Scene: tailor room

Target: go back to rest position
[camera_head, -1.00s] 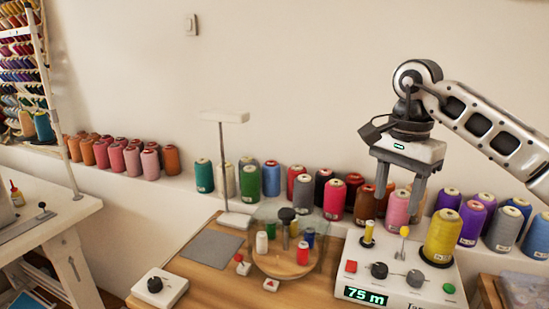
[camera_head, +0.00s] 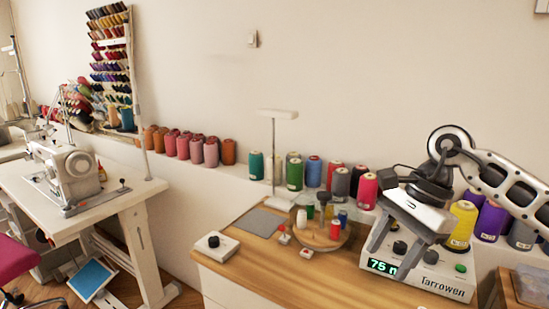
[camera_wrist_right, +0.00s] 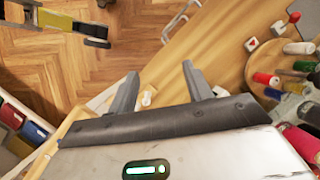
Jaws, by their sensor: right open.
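My right gripper (camera_head: 394,252) is open and empty, its fingers pointing down in front of the white winding machine (camera_head: 447,284) that reads 75 m. Its two fingers also show apart in the right wrist view (camera_wrist_right: 160,82), with nothing between them. The gripper hides part of the machine's controls in the head view. I cannot tell whether it touches the machine. My left gripper is not seen in the head view.
A wooden table (camera_head: 255,265) holds a round wooden stand (camera_head: 320,240) with small spools. Large thread cones line the wall ledge. A sewing machine (camera_head: 72,168) on a white table stands left. Parquet floor (camera_wrist_right: 165,30) is open in the wrist view.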

